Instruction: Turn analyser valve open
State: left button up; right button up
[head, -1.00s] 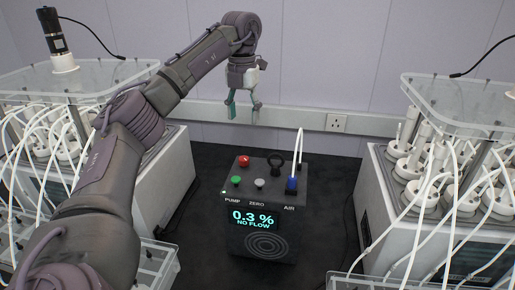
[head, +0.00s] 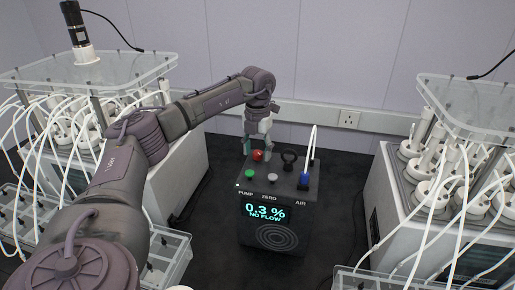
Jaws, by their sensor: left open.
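The analyser (head: 300,240) is a dark box in the middle of the head view. Its display reads 0.3 % and NO FLOW. A red knob (head: 257,156) sits at the back left of its sloping top; no label on it can be read. My left gripper (head: 257,149) is open and points down at the red knob, with its fingers on either side of it. I cannot tell whether they touch it. My right gripper is not in view.
Reactor units with many white tubes stand on both sides.

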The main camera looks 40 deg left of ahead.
pick_arm(q)
grip_shut()
dwell(0.3)
jog(key=shift+m, duration=0.3)
jog(key=m, duration=0.4)
jog(key=shift+p, duration=0.3)
jog(key=m, duration=0.9)
jog(key=shift+w+m, duration=0.1)
jog(key=shift+m, duration=2)
